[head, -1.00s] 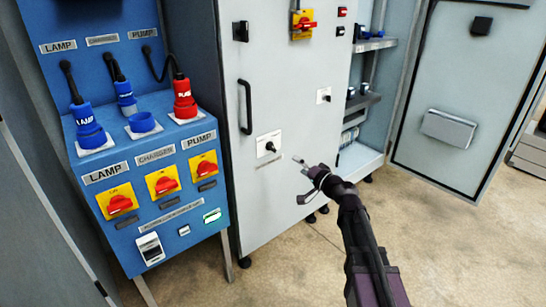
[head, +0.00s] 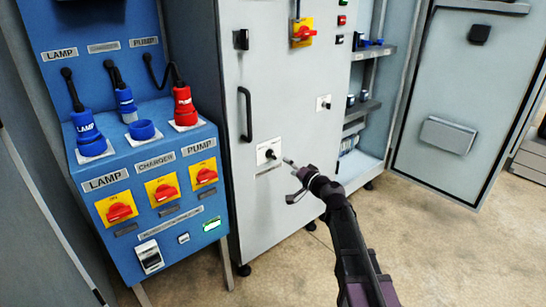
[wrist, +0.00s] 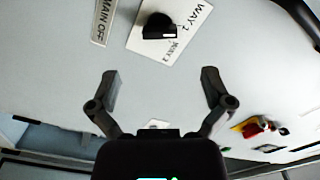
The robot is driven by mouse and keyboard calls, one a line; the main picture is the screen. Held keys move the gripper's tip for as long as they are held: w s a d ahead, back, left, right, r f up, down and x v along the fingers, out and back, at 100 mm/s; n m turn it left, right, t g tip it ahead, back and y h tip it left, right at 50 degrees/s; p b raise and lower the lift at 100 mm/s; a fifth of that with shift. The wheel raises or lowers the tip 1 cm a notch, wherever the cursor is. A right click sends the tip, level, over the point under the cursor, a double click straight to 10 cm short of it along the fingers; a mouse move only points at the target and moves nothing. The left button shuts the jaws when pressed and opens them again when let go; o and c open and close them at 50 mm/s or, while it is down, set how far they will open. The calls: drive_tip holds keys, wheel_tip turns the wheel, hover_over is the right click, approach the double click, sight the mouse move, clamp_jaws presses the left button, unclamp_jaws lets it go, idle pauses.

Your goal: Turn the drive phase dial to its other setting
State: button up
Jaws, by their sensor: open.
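A black dial (head: 269,154) sits on a white plate low on the grey cabinet door. In the wrist view the dial (wrist: 158,26) is near the top edge, on its white plate (wrist: 150,48) marked WAY 1 and WAY 2. A light pointer mark on the knob faces the WAY labels; which one it selects I cannot tell surely. My gripper (head: 289,180) is open and empty, just right of the dial and apart from it. In the wrist view the fingers (wrist: 160,74) are spread, with the dial beyond them.
A similar small dial (head: 324,103) is higher on the door to the right. A red-and-yellow switch (head: 303,33) is above. A black door handle (head: 245,114) is up and left. The blue panel (head: 140,215) with plugs and switches stands left.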

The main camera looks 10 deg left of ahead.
sight(274, 156)
drive_tip(key=x, duration=0.9)
drive_tip(key=c, duration=1.1)
